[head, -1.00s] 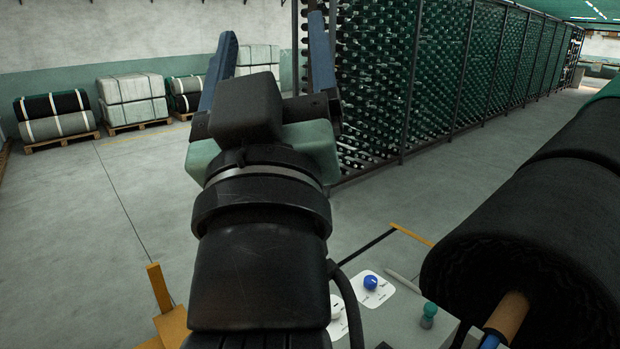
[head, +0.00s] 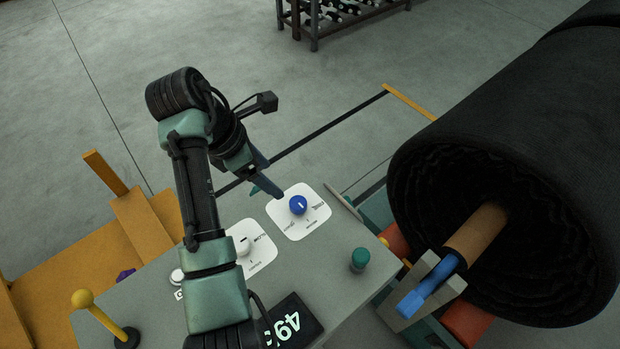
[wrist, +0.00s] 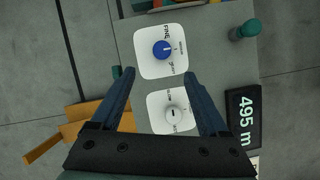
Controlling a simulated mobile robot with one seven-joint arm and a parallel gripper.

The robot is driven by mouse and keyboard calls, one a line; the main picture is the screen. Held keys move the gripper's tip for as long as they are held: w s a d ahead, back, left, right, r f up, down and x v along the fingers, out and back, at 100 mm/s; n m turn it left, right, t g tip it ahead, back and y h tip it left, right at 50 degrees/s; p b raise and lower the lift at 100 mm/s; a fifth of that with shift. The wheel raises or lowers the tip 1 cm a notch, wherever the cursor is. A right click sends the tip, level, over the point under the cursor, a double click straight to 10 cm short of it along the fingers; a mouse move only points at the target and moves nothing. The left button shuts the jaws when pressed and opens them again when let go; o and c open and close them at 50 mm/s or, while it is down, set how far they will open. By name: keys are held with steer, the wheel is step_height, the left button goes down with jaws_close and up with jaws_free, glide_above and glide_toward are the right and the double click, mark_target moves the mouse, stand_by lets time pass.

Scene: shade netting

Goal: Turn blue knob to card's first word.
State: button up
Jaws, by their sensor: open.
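The blue knob (head: 298,205) sits on a white label plate (head: 319,222) on the grey panel. It also shows in the wrist view (wrist: 162,49), with several small words around it. One reads "FINE"; the others are too small to read surely. The knob has a short white mark; I cannot tell which word it points to. My gripper (head: 266,194) is open and empty, just left of the knob in the head view. In the wrist view the fingertips (wrist: 158,77) spread on either side, short of the knob. I cannot make out a card.
A white knob (head: 243,246) on its own plate stands beside the blue one. A green knob (head: 360,259) and a display reading 495 m (wrist: 243,118) are nearby. A yellow-topped lever (head: 83,299) stands at lower left. A large black roll (head: 500,130) hangs at the right.

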mark_target(296, 203)
steer(key=x, duration=1.2)
steer(key=shift+s+d+f+p, duration=0.15)
steer(key=shift+f+p, duration=0.2)
steer(key=shift+p, duration=0.05)
jaws_close()
